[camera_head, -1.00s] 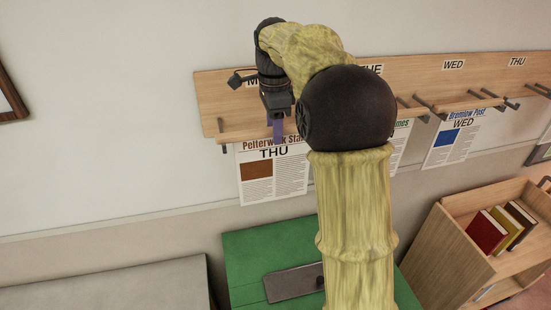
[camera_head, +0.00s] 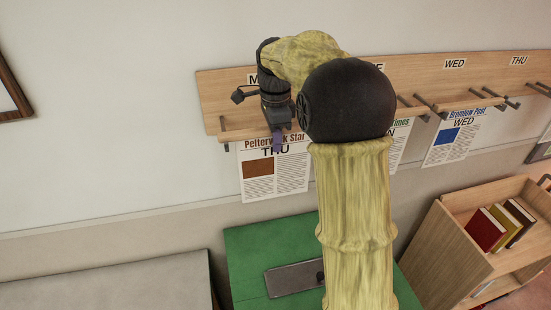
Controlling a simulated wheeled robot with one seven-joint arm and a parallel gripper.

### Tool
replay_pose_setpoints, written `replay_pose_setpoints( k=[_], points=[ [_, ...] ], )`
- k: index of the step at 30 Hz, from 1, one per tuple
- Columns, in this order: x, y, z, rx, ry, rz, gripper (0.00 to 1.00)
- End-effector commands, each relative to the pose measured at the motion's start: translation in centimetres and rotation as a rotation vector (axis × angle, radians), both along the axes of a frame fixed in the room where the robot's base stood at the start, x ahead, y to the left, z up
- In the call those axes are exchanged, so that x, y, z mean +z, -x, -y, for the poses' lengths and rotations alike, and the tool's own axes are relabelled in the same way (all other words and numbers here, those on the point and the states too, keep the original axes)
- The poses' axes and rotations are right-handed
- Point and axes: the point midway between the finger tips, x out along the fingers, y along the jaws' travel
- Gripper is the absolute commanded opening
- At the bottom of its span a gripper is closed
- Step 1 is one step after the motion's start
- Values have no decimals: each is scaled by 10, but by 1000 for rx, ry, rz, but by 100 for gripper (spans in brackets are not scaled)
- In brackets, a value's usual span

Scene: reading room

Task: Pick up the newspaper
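A newspaper (camera_head: 290,182) headed "Pelterwick Star" and marked THU hangs at the left end of a wooden wall rack (camera_head: 222,92), below the label beginning with M. My gripper (camera_head: 277,143) is right in front of the top edge of this newspaper, with its purple fingers over the heading. I cannot tell whether the fingers touch or pinch the paper. A second newspaper (camera_head: 401,138), with a heading ending in "Times", is partly hidden behind my arm. A third newspaper (camera_head: 466,145), "Bremlow Post", marked WED, hangs further right.
A green-topped surface (camera_head: 250,250) with a grey flat plate (camera_head: 292,279) stands below the rack. A wooden book cart (camera_head: 450,245) with several books is at the right. A grey bench (camera_head: 120,285) is at lower left. Pegs (camera_head: 428,106) stick out from the rack.

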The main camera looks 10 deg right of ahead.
Motion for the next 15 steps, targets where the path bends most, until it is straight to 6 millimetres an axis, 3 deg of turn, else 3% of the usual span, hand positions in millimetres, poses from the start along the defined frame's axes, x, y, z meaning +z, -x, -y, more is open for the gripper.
replay_pose_setpoints(
  k=[1,3,15],
  points=[
    [0,0,0,0,0,0,10],
    [0,0,0,0,0,0,0],
    [2,1,-1,1,0,1,0]
  ],
)
